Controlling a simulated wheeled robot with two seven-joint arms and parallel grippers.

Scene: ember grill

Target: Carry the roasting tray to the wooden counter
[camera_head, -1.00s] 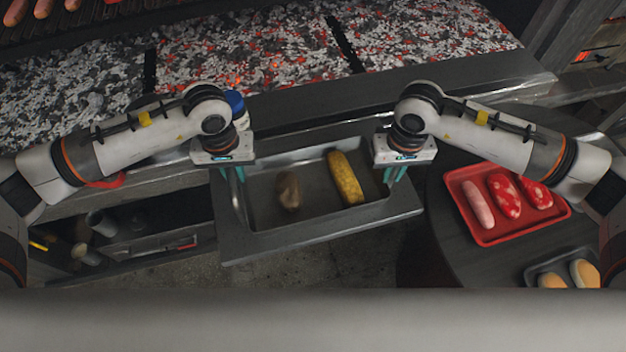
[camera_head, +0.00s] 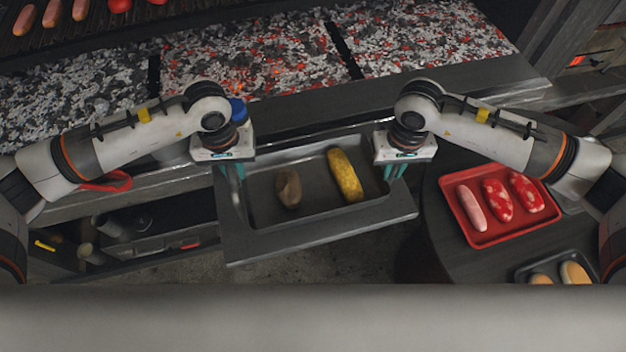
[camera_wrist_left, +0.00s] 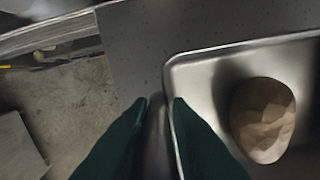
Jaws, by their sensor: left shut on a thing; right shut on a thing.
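The roasting tray (camera_head: 318,212) is a grey metal pan with a brown potato (camera_head: 289,187) and a yellow corn cob (camera_head: 345,175) in it. It is over or in a dark metal shelf below the grill; I cannot tell whether it touches it. My left gripper (camera_head: 231,178) is shut on its left wall; in the left wrist view the green fingers (camera_wrist_left: 162,102) straddle that wall beside the potato (camera_wrist_left: 263,120). My right gripper (camera_head: 394,176) is shut at its right wall. I cannot make out which surface is the wooden counter.
The ember bed (camera_head: 270,55) lies behind the tray. A low open cabinet (camera_head: 150,235) stands at left. Bare floor (camera_head: 320,260) shows in front.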

